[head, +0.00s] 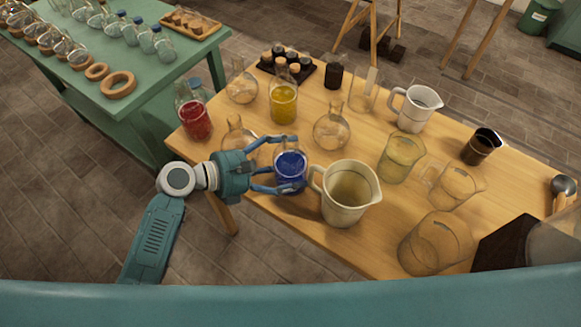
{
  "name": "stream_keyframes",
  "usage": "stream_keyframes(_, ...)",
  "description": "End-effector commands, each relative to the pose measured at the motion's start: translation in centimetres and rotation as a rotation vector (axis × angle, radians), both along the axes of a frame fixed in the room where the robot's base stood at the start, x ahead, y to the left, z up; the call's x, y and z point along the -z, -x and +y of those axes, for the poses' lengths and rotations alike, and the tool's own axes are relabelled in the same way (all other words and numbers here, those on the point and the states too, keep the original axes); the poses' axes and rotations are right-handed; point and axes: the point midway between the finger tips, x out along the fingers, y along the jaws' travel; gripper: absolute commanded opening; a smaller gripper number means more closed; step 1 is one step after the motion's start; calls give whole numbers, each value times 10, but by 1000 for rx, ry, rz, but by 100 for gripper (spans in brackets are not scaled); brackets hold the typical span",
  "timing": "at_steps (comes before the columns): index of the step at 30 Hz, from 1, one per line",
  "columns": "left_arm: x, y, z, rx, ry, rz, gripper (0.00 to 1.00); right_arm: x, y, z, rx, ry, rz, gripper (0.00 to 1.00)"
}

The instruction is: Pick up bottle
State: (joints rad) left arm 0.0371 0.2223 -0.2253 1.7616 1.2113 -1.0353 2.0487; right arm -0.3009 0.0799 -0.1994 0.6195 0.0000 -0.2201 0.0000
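A clear glass bottle with blue liquid (291,166) stands upright near the front left edge of the wooden table. My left gripper (290,162) reaches in from the left with its fingers spread widely around this bottle. One finger passes on the far side and the other on the near side. I cannot tell whether either finger touches the glass. A bottle with red liquid (195,120) stands at the table's left corner, and one with yellow liquid (283,103) stands farther back. My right gripper is not in view.
A white pitcher (350,192) stands close to the right of the blue bottle. A clear flask (238,138) is just behind my gripper. Glass beakers (401,158), another pitcher (416,108) and a dark cup (481,147) crowd the right. A green table (140,90) with glassware is at the left.

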Motion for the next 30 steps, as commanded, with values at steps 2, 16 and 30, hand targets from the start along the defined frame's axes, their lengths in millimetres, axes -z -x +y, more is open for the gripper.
stream_keyframes(2,-2,0,-1,1,4,0,31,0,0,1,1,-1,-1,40)
stream_keyframes(16,-7,0,-1,1,3,-1,30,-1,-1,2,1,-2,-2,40)
stream_keyframes(30,-51,-1,-1,0,5,-6,30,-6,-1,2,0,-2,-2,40)
